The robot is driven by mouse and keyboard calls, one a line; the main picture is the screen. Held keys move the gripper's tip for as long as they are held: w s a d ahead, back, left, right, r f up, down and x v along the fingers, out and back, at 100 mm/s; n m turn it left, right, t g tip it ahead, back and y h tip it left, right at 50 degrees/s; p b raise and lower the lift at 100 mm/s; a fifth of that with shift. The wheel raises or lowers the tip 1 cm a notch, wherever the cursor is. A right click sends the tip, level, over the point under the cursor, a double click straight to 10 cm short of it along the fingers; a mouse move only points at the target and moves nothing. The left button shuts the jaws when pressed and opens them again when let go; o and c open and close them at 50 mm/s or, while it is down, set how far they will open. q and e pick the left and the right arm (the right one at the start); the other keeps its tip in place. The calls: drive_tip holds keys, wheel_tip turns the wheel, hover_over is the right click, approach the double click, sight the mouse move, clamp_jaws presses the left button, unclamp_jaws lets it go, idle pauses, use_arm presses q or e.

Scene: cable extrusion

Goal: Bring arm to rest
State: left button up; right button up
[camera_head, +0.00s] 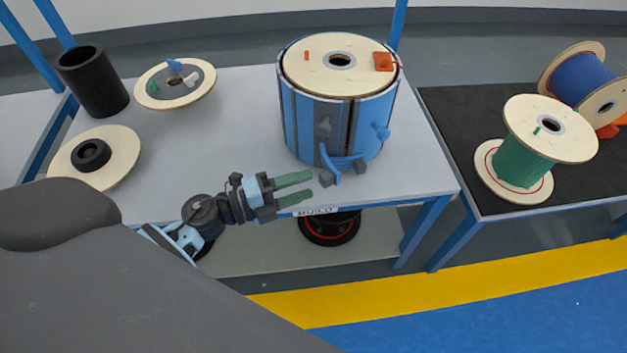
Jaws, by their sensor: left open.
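My left gripper (296,188) shows in the head view at the front of the grey table (225,130). Its two green fingers point right and are apart, with nothing between them. The fingertips are just left of the blue drum (362,125), near the grey foot at its lower front, and apart from it as far as I can see. The drum stands upright on the table with a wooden flange (318,78) on top. My right gripper is not in view.
On the table's left are a black cylinder (94,82), a wooden disc with a black hub (122,155) and a disc with a grey centre (203,90). A green spool (522,158) and a blue spool (578,78) are on the black-topped table (455,125) at right.

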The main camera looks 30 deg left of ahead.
use_arm(q)
drive_tip(key=shift+s+a, duration=0.1)
drive_tip(key=shift+a, duration=0.05)
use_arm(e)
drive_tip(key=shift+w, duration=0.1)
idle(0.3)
